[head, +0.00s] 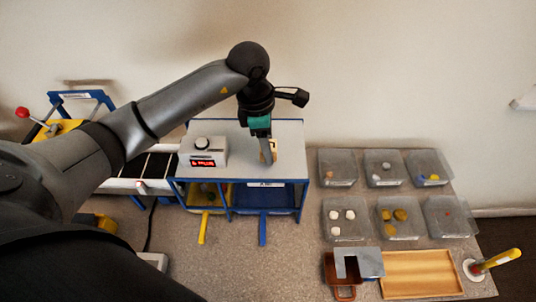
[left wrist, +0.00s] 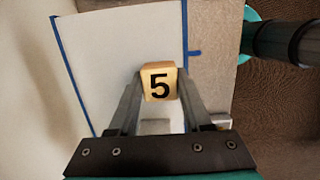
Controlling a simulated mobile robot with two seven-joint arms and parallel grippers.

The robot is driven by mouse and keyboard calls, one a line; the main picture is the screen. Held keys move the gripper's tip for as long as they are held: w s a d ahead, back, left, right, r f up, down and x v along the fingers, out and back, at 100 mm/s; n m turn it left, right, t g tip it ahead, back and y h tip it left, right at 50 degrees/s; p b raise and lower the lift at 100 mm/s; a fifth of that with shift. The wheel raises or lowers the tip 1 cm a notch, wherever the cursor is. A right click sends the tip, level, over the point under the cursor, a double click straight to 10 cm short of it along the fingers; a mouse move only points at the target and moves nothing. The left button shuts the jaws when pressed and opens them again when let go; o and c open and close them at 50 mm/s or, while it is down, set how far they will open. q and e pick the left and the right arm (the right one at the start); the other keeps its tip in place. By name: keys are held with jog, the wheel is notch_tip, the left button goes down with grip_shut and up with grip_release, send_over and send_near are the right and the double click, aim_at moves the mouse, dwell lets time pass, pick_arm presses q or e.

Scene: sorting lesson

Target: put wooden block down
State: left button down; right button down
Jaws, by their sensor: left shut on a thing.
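The wooden block (left wrist: 158,82) is a pale wood cube with a black 5 on the face toward the left wrist camera. My left gripper (head: 268,158) is shut on it, with one finger on each side of the cube. In the head view the block (head: 273,147) shows partly behind the fingers, over the grey top of a blue-framed stand (head: 285,130). I cannot tell whether its underside touches that top. My right gripper is not in view.
A grey box with a red display (head: 207,160) stands left of the gripper on the stand. Several clear trays (head: 338,181) with small items stand to the right. A wooden tray (head: 424,290) and yellow-handled tool (head: 497,260) are in front. The stand's top is otherwise mostly bare.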

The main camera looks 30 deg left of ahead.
pick_arm(q)
jog(key=shift+f, duration=1.85)
jog(key=shift+f, duration=0.15)
jog(key=shift+c, duration=1.7)
grip_release()
jog(key=shift+r, duration=0.25)
jog(key=r, duration=0.4)
jog(key=a+r, duration=0.1)
jog(key=r, duration=0.2)
jog(key=s+r, duration=0.1)
jog(key=r, duration=0.3)
jog(key=shift+a+r, duration=0.3)
jog(key=shift+r, duration=0.05)
